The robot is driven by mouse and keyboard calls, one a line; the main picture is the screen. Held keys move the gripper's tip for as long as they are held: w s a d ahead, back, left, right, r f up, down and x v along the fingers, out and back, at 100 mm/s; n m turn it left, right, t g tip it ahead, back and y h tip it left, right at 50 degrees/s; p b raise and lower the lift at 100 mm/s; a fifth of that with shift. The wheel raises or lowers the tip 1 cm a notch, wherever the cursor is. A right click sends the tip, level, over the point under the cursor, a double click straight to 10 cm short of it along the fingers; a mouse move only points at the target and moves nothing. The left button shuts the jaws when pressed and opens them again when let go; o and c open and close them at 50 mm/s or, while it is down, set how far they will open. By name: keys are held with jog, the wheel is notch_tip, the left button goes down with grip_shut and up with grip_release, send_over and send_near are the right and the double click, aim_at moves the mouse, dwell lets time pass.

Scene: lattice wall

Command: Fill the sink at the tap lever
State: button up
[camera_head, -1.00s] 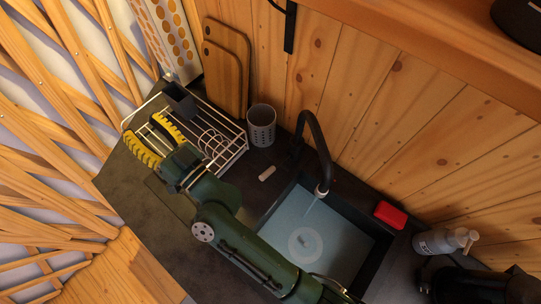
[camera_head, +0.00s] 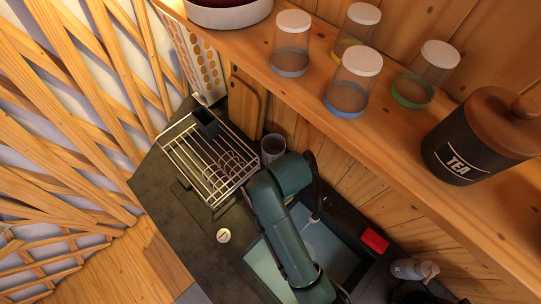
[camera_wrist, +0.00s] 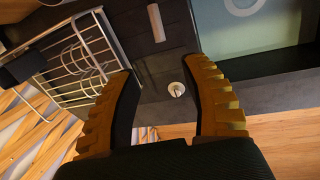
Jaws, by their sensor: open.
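The dark sink (camera_head: 362,263) holds pale blue water (camera_head: 327,243), partly covered by my arm in the head view. The black tap (camera_head: 317,190) stands at its back edge, its spout over the water. I cannot make out the tap lever; my arm covers the area around the tap's base. My gripper (camera_wrist: 160,70) shows in the wrist view, its yellow ribbed fingers apart with nothing held. It points down over the dark counter, with the sink (camera_wrist: 285,60) to its upper right. The head view does not show the fingers.
A wire dish rack (camera_head: 207,160) stands left of my arm, with a grey cup (camera_head: 273,148) behind. A round pale disc (camera_head: 223,235) lies on the counter. A red block (camera_head: 374,240) and soap bottle (camera_head: 413,269) stand right. A shelf with jars (camera_head: 354,82) overhangs.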

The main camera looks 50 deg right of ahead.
jog(key=f, duration=0.4)
jog(key=w+f, duration=0.1)
jog(key=f, duration=0.4)
jog(key=w+f, duration=0.1)
jog(key=f, duration=0.4)
jog(key=shift+w+d+f, duration=0.1)
jog(key=shift+w+d, duration=0.15)
jog(key=shift+c, duration=0.3)
